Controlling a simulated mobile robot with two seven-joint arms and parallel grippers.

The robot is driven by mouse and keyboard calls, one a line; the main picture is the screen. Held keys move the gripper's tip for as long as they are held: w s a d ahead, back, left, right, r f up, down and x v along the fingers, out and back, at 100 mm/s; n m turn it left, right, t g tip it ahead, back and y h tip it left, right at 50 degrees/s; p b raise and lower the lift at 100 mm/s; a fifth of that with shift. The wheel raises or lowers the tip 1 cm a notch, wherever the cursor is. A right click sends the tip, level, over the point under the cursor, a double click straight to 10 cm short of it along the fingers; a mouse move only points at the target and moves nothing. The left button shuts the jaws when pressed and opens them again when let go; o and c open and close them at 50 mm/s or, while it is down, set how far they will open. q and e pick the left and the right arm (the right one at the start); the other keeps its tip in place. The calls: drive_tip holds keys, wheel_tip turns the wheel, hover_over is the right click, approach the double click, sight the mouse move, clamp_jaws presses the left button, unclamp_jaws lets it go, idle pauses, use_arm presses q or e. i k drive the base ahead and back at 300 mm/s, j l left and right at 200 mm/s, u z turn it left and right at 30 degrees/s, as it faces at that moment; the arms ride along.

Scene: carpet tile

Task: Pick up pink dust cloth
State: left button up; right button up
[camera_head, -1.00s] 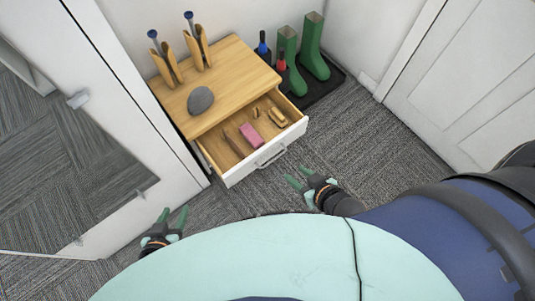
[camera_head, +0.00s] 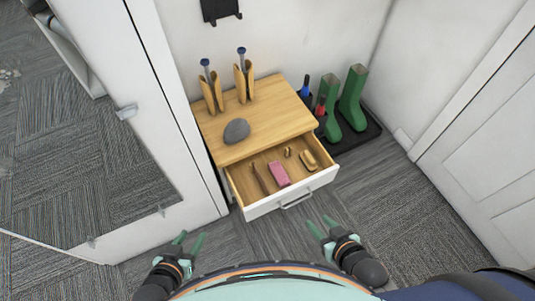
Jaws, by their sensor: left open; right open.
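The pink dust cloth (camera_head: 279,174) lies folded in the open drawer (camera_head: 262,207) of a small wooden-topped cabinet (camera_head: 265,118). My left gripper (camera_head: 188,241) is open and empty, low in the picture, to the left of and in front of the drawer. My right gripper (camera_head: 322,228) is open and empty, in front of the drawer's right part, apart from its handle (camera_head: 298,201). Neither gripper touches the cloth.
In the drawer are a thin brown item (camera_head: 260,178) and a brush-like item (camera_head: 309,160). A grey stone (camera_head: 236,131) and two wooden holders (camera_head: 211,93) stand on top. Green boots (camera_head: 352,98) stand on a black tray (camera_head: 362,142). A mirrored door (camera_head: 90,130) is at left.

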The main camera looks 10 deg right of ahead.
sight(283, 179)
drive_tip(key=u, duration=1.4)
drive_tip(key=l+z, duration=0.15)
drive_tip(key=z, duration=1.6)
drive_tip(key=i+l+u, duration=0.15)
drive_tip(key=l, duration=0.2)
drive_tip(key=i+l+u, duration=0.2)
drive_tip(key=l, duration=0.15)
drive_tip(key=l+u, duration=0.15)
drive_tip(key=l, duration=0.2)
